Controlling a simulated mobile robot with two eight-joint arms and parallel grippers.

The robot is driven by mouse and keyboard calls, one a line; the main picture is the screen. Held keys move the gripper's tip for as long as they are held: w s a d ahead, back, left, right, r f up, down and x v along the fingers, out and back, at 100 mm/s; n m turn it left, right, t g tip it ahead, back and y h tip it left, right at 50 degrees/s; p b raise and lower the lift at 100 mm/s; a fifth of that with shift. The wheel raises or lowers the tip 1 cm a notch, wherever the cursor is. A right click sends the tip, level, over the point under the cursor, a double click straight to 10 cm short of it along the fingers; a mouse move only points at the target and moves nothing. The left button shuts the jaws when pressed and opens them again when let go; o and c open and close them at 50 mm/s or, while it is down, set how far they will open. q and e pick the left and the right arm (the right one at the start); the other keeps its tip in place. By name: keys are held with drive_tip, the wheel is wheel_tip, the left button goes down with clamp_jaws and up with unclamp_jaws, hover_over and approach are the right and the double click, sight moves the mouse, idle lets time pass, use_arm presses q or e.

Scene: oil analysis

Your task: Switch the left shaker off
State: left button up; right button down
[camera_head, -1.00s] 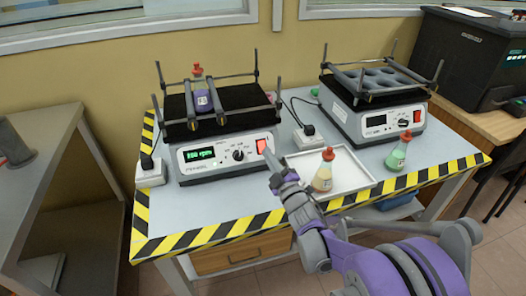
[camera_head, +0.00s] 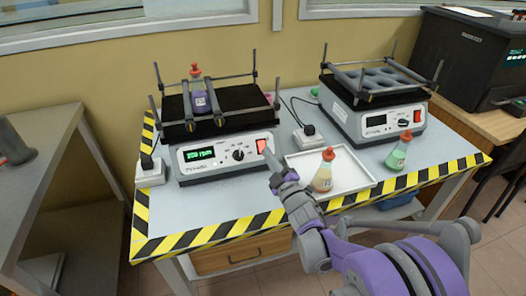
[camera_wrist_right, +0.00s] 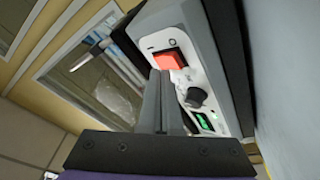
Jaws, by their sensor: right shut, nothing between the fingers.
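The left shaker (camera_head: 217,155) stands on the table with its green display lit. A flask with purple liquid and a red stopper (camera_head: 199,92) is held between bars on its black platform. The red power switch (camera_head: 262,145) is at the right end of its front panel; it also shows in the right wrist view (camera_wrist_right: 168,61), beside a black knob (camera_wrist_right: 196,97). My right gripper (camera_head: 269,156) is shut and empty, its fingertips just below the switch. In the right wrist view its fingers (camera_wrist_right: 160,85) reach the switch's lower edge; I cannot tell if they touch. My left gripper is not in view.
A white tray (camera_head: 356,187) holds a red-stoppered flask (camera_head: 323,172) right of my gripper. A green flask (camera_head: 398,153) stands further right, in front of the right shaker (camera_head: 377,122), whose display is dark. A power socket block (camera_head: 309,139) sits between the shakers.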

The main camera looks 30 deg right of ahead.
drive_tip(key=shift+w+f, duration=0.25)
drive_tip(key=shift+w, duration=0.05)
drive_tip(key=shift+w+d+f, duration=0.1)
drive_tip(key=shift+w+f, duration=0.1)
drive_tip(key=shift+w, duration=0.05)
idle(0.8)
drive_tip(key=shift+s+r, duration=0.1)
drive_tip(key=shift+s, duration=0.15)
drive_tip(key=shift+s+r, duration=0.25)
idle(0.3)
drive_tip(key=shift+s, duration=0.1)
drive_tip(key=s+r+p, duration=0.1)
drive_tip(key=s, duration=0.1)
drive_tip(key=s+a+r+p, duration=0.1)
drive_tip(key=shift+s+a+r+p, duration=0.1)
drive_tip(key=shift+s+r+p, duration=0.25)
drive_tip(key=shift+s+r, duration=0.05)
